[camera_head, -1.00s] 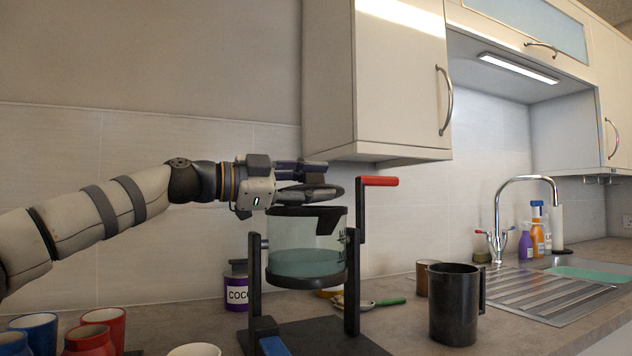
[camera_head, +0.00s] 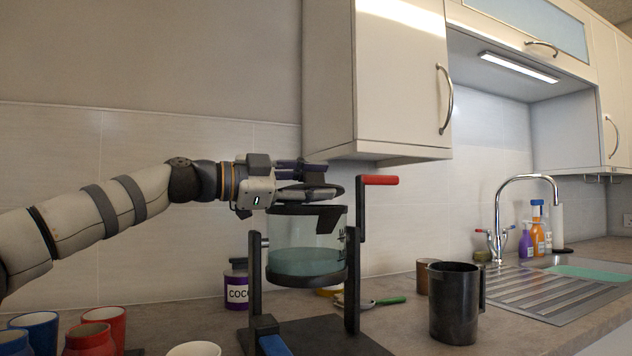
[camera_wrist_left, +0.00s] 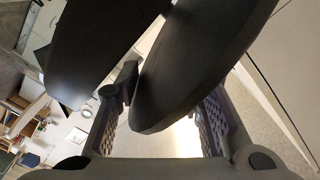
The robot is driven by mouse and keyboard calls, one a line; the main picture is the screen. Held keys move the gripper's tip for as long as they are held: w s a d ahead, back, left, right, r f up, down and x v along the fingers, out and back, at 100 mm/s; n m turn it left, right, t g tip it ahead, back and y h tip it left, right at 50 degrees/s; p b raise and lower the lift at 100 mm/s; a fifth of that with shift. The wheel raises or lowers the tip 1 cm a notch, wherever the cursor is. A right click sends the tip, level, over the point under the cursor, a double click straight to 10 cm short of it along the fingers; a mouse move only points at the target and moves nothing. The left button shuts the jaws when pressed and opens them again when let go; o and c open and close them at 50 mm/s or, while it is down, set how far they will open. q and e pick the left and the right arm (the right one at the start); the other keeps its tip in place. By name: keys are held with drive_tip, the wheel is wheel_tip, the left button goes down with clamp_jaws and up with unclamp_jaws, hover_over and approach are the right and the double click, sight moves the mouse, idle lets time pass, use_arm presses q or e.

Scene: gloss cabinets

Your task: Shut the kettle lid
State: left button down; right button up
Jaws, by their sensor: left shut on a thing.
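The kettle (camera_head: 306,240) is a clear vessel with a dark rim and greenish liquid, held in a black stand with a red-tipped crank. Its dark round lid (camera_head: 290,208) is close over the top, nearly level. I cannot tell whether it touches the rim all round. My left gripper (camera_head: 318,181) comes in from the left just above the kettle and is shut on the lid. In the left wrist view the lid (camera_wrist_left: 200,65) is a large dark disc reaching between the fingers. A second dark shape beside it is partly cut off. My right gripper is not in view.
A dark mug (camera_head: 454,305) stands right of the stand, with a brown cup (camera_head: 425,278) behind it. A cocoa jar (camera_head: 237,285) is behind left. Red and blue cups (camera_head: 90,340) are at front left. The wall cabinet (camera_head: 400,80) hangs above right.

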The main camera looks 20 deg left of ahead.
use_arm(q)
drive_tip(key=shift+w+a+f, duration=0.15)
drive_tip(key=shift+a+f, duration=0.05)
drive_tip(key=shift+f, duration=0.4)
drive_tip(key=c, duration=1.4)
unclamp_jaws()
drive_tip(key=shift+o, duration=0.2)
drive_tip(key=shift+w+a, duration=0.15)
drive_tip(key=shift+s+a+r, duration=0.1)
drive_tip(key=shift+s+r, duration=0.05)
drive_tip(key=shift+s, duration=0.05)
drive_tip(key=v, duration=1.1)
drive_tip(key=shift+s+a, duration=0.25)
